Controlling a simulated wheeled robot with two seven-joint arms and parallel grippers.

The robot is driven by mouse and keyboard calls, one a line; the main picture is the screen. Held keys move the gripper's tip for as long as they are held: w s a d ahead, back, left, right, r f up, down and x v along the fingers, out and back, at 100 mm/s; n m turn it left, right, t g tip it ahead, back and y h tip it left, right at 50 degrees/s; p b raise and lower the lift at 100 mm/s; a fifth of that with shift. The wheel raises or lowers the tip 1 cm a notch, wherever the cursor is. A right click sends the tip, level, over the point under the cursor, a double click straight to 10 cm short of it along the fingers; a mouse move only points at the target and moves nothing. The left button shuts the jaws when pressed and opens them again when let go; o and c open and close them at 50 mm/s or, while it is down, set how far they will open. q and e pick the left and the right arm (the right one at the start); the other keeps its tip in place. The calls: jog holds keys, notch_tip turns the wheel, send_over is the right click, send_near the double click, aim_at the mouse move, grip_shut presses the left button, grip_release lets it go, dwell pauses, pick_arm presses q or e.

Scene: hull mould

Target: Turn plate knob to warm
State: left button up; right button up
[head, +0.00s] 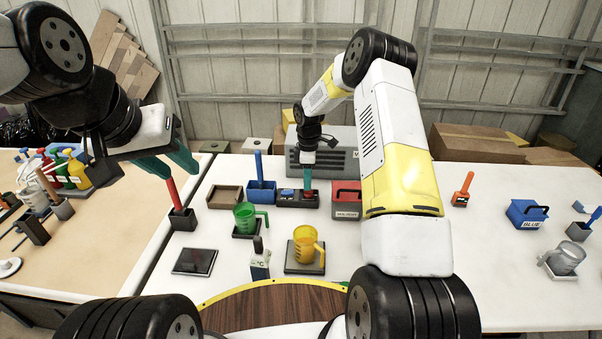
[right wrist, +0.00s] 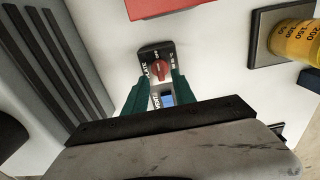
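The knob's setting is too small to read. In the head view my right gripper (head: 308,181) is over the right end of the box.
A grey ventilated unit (head: 345,160) stands behind the box and a red solvent container (head: 346,196) to its right. A blue bin (head: 262,193) is to its left. Green (head: 245,217) and yellow (head: 304,243) jugs stand in front. The table's right-middle is mostly clear.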

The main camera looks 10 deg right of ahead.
aim_at(308, 192)
jog(key=shift+f, duration=1.4)
grip_shut()
